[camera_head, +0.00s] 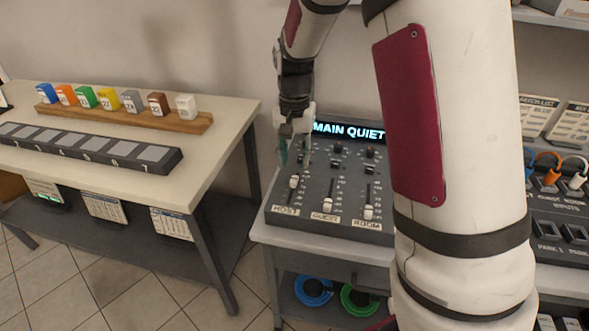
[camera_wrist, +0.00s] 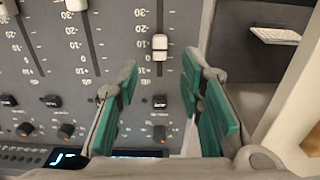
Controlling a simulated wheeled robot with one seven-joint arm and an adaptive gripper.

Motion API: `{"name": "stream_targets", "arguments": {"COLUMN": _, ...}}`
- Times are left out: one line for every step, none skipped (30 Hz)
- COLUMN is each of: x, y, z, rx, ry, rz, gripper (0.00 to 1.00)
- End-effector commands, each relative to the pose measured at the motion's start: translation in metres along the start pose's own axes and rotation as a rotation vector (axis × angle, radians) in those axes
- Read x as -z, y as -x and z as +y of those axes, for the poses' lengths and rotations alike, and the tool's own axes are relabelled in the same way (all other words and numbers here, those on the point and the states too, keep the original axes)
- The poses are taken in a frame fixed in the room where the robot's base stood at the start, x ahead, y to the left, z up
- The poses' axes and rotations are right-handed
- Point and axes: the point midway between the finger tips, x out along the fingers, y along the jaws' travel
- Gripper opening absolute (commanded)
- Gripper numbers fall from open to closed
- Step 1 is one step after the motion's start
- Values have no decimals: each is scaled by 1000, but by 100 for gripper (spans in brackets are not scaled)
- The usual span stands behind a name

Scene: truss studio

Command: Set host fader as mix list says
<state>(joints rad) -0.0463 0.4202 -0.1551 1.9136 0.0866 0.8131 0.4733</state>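The mixer (camera_head: 345,150) stands on the grey table with a lit display (camera_head: 349,131) showing "MAIN QUIET". Its host fader cap (camera_head: 294,181) is the leftmost and sits higher than the guest fader cap (camera_head: 328,204) and room fader cap (camera_head: 369,211). My gripper (camera_head: 295,156) is over the host strip, pointing down. In the wrist view, the gripper (camera_wrist: 160,80) is open and empty, with green-padded fingers apart. The white host cap (camera_wrist: 160,47) is just beyond the fingertips, between their lines, near the 10 mark. I cannot make out a mix list.
A left table (camera_head: 215,110) holds coloured numbered blocks on a wooden rack (camera_head: 130,115) and a dark slotted strip (camera_head: 90,148). Printed cards (camera_head: 540,115) and a patch panel (camera_head: 560,200) stand right of the mixer. Cable coils (camera_head: 314,290) lie below. My arm hides the mixer's right side.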

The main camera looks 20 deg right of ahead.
Motion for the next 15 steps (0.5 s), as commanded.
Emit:
{"name": "stream_targets", "arguments": {"x": 1, "y": 12, "z": -1, "rx": 2, "ry": 0, "rz": 3, "gripper": 35}}
{"name": "stream_targets", "arguments": {"x": 1, "y": 18, "z": -1, "rx": 3, "ry": 0, "rz": 4, "gripper": 35}}
{"name": "stream_targets", "arguments": {"x": 1, "y": 26, "z": -1, "rx": 3, "ry": 0, "rz": 4, "gripper": 35}}
{"name": "stream_targets", "arguments": {"x": 1, "y": 31, "z": -1, "rx": 3, "ry": 0, "rz": 4, "gripper": 35}}
{"name": "stream_targets", "arguments": {"x": 1, "y": 36, "z": 0, "rx": 2, "ry": 0, "rz": 2, "gripper": 35}}
{"name": "stream_targets", "arguments": {"x": 1, "y": 42, "z": 0, "rx": 2, "ry": 0, "rz": 3, "gripper": 35}}
{"name": "stream_targets", "arguments": {"x": 0, "y": 46, "z": 0, "rx": 2, "ry": 0, "rz": 2, "gripper": 35}}
{"name": "stream_targets", "arguments": {"x": 1, "y": 50, "z": 0, "rx": 2, "ry": 1, "rz": 3, "gripper": 35}}
{"name": "stream_targets", "arguments": {"x": 1, "y": 54, "z": 0, "rx": 1, "ry": 1, "rz": 2, "gripper": 35}}
{"name": "stream_targets", "arguments": {"x": 0, "y": 56, "z": 0, "rx": 0, "ry": 1, "rz": 1, "gripper": 35}}
{"name": "stream_targets", "arguments": {"x": 0, "y": 58, "z": 0, "rx": 0, "ry": 1, "rz": 1, "gripper": 35}}
{"name": "stream_targets", "arguments": {"x": 0, "y": 61, "z": 0, "rx": 0, "ry": 1, "rz": 1, "gripper": 35}}
{"name": "stream_targets", "arguments": {"x": 0, "y": 62, "z": 0, "rx": 0, "ry": 0, "rz": 1, "gripper": 35}}
{"name": "stream_targets", "arguments": {"x": 0, "y": 63, "z": 0, "rx": 0, "ry": 0, "rz": 1, "gripper": 35}}
{"name": "stream_targets", "arguments": {"x": 0, "y": 64, "z": 0, "rx": 0, "ry": 0, "rz": 1, "gripper": 35}}
